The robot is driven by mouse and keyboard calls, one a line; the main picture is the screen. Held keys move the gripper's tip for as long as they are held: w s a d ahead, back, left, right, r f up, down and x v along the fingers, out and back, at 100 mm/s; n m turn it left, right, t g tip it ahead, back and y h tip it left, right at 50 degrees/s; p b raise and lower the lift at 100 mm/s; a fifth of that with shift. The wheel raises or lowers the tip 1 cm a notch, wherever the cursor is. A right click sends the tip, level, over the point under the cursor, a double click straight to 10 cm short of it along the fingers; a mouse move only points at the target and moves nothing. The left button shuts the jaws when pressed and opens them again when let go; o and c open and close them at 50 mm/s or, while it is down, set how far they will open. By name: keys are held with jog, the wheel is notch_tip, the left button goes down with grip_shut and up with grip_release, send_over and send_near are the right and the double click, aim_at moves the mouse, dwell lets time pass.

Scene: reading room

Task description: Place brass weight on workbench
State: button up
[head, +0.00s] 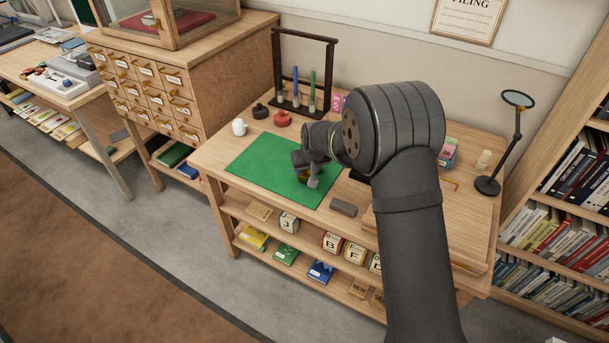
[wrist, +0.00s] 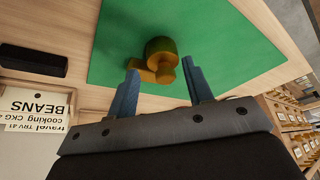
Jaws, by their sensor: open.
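The brass weight (wrist: 161,48) is a short gold cylinder with a knob, on the green mat (wrist: 120,35) in the wrist view. The mat lies on the workbench (head: 215,152). My gripper (wrist: 162,68) is open, with one finger to each side of the weight's knob end; I see no grip on it. In the head view my gripper (head: 308,177) is low over the mat's right part and largely hides the weight (head: 303,175).
A grey block (head: 343,207) lies right of the mat. A magnifier lamp (head: 488,186) stands at right. The mat's left part is clear.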

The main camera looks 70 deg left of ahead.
aim_at(305, 172)
jog(key=shift+a+x, duration=0.15)
jog(key=shift+x, duration=1.15)
jog(key=shift+a+x, duration=0.1)
jog(key=shift+x, duration=1.25)
jog(key=shift+s+r, duration=0.1)
jog(key=shift+r, duration=0.1)
grip_shut()
